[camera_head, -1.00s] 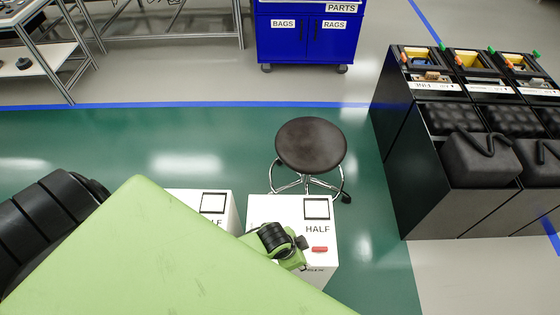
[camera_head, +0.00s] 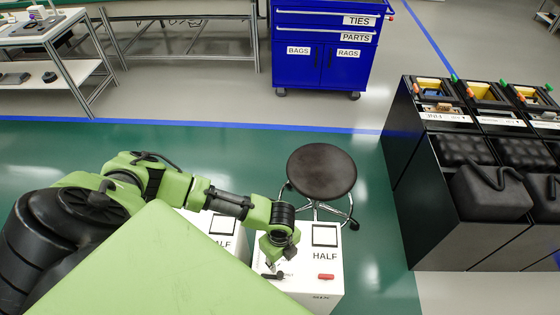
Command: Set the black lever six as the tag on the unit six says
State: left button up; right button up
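A white unit (camera_head: 300,262) stands at the bottom middle with a black-framed square and a tag (camera_head: 325,256) reading HALF on its top. The small print on its front is too small to read surely. A black lever (camera_head: 271,276) lies at the left of its top, with small print beside it that I cannot read fully. My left gripper (camera_head: 287,258) hangs over this unit, close to the lever. Its fingers are small and dark, and I cannot tell whether they are open or touch the lever. My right gripper is not in view.
A red piece (camera_head: 326,277) sits right of the lever. A second white unit (camera_head: 226,231), also tagged HALF, stands left, partly covered by my arm. A black stool (camera_head: 322,172) stands just behind. Black cabinets (camera_head: 455,195) stand right. A blue cart (camera_head: 322,55) is at the back.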

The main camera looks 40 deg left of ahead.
aim_at(280, 274)
pick_arm(q)
notch_tip(280, 274, down, 14)
jog(key=shift+r+b, duration=0.1)
jog(key=shift+b, duration=0.6)
grip_shut()
